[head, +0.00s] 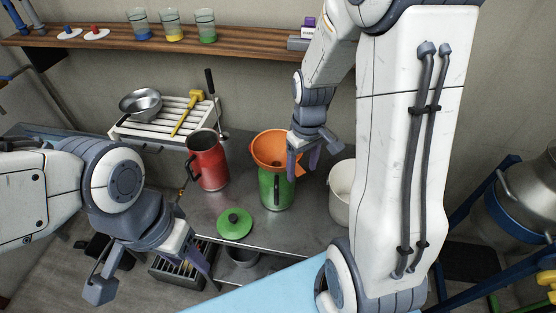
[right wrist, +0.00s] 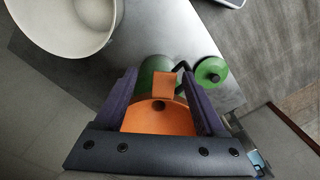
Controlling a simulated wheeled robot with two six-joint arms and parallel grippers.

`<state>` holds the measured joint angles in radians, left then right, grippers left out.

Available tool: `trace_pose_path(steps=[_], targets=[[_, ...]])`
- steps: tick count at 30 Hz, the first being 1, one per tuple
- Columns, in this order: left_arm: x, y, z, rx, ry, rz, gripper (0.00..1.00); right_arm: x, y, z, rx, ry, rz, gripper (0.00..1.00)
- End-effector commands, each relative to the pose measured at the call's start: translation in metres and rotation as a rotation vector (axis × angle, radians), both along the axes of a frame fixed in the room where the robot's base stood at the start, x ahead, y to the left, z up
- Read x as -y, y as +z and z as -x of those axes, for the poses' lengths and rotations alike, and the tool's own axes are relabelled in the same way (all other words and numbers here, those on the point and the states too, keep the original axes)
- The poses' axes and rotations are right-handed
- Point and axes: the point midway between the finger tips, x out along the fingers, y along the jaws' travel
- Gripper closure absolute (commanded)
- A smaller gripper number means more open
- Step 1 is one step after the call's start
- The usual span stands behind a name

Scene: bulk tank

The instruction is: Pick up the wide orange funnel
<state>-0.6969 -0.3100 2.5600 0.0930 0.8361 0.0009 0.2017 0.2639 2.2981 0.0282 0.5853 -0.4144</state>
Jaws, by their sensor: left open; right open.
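The wide orange funnel (head: 268,148) sits on top of a green jug (head: 276,190) on the metal bench, mouth upward. My right gripper (head: 304,163) is open at the funnel's right edge. In the right wrist view the funnel (right wrist: 158,122) lies between the two open fingers, with its flat orange tab (right wrist: 164,86) near the fingertips. I cannot tell whether the fingers touch it. My left gripper (head: 152,280) is open and empty at the lower left, in front of the bench and away from the funnel.
A red jug (head: 208,162) stands left of the green one. A green lid (head: 235,223) lies in front. A white bucket (head: 341,190) stands close to the right gripper. A rack (head: 130,130) with a metal bowl (head: 141,103) and a shelf (head: 100,37) are behind.

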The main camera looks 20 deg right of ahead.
Motion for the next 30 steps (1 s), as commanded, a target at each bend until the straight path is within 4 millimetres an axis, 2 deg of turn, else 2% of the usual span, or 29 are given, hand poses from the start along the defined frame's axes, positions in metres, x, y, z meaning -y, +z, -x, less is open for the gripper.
trace_pose_path(steps=[7, 12, 20, 26, 30], targets=[[0.000, 0.011, 0.000, 0.000, 0.000, 0.000, 0.50, -0.007, -0.029, 0.000, -0.007, 0.000, -0.002, 0.28], [0.000, 0.012, 0.000, 0.000, 0.001, 0.000, 0.50, -0.007, -0.049, 0.000, -0.004, -0.001, -0.001, 0.28], [0.000, 0.011, 0.000, 0.000, 0.001, 0.000, 0.50, -0.006, -0.052, -0.001, -0.001, 0.000, -0.001, 0.28], [0.000, 0.011, 0.000, 0.000, 0.001, 0.000, 0.50, -0.006, -0.052, -0.001, -0.001, 0.000, 0.000, 1.00], [0.000, 0.011, 0.000, 0.000, 0.001, 0.000, 0.50, -0.006, -0.051, -0.001, 0.000, 0.000, 0.000, 1.00]])
